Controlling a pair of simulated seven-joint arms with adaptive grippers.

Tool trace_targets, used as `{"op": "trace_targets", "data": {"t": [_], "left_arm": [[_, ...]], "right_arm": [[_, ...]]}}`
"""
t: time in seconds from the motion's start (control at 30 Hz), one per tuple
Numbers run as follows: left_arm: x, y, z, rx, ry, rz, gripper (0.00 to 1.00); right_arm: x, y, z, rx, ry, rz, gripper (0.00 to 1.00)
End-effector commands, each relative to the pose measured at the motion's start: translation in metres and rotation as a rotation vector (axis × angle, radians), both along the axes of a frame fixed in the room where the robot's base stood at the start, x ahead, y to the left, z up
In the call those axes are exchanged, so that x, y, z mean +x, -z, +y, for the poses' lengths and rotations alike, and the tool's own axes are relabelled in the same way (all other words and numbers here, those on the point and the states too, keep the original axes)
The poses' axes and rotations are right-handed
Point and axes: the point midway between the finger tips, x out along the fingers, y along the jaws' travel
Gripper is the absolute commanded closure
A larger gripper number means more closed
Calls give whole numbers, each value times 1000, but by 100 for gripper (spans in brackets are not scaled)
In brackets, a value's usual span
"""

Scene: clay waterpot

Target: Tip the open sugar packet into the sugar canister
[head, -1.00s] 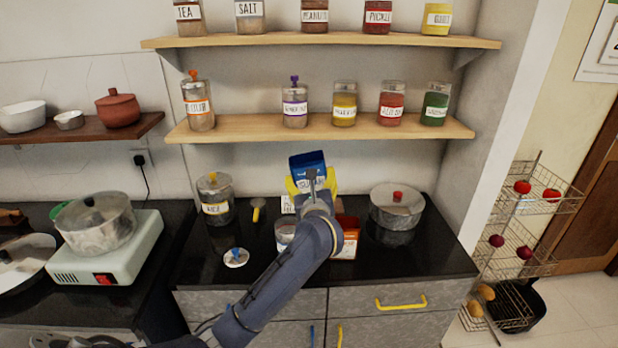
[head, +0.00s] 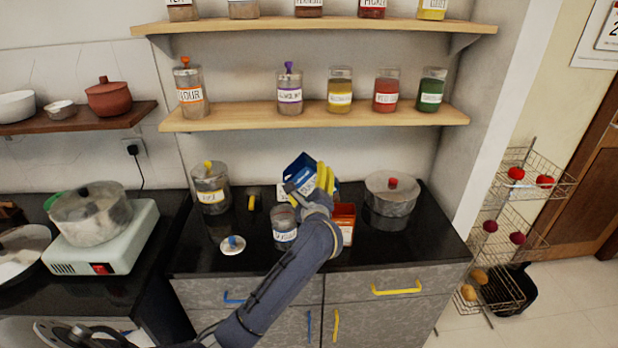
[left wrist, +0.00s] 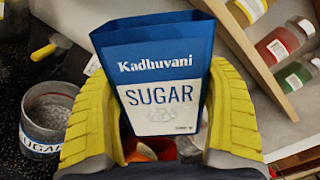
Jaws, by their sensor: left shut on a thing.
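The blue and white sugar packet (head: 298,170), marked Kadhuvani SUGAR, is held in the air by my left gripper (head: 312,182). In the left wrist view the packet (left wrist: 155,75) stands between the yellow fingers (left wrist: 158,95), its open top at the far end. In the head view it leans to the left. The open sugar canister (head: 285,232), clear with a white label, stands on the black counter below and slightly left of the packet. It also shows in the left wrist view (left wrist: 58,112), left of the packet. My right gripper is out of view.
A lid with a blue knob (head: 232,246) lies left of the canister. An orange-red box (head: 343,222) stands close on its right. A yellow-knobbed jar (head: 211,188) and a steel pot (head: 391,195) flank the area. A jar-filled shelf (head: 320,116) is above.

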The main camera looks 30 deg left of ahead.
Motion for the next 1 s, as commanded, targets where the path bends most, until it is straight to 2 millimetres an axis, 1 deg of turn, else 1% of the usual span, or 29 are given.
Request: {"op": "trace_targets", "data": {"t": [0.57,0.77,1.0], "left_arm": [[3,28,-6,-300,0,-180,59],[3,28,-6,-315,0,-190,59],[3,29,-6,-414,-1,-249,59]], "right_arm": [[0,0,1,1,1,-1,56],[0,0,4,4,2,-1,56],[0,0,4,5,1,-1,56]]}}
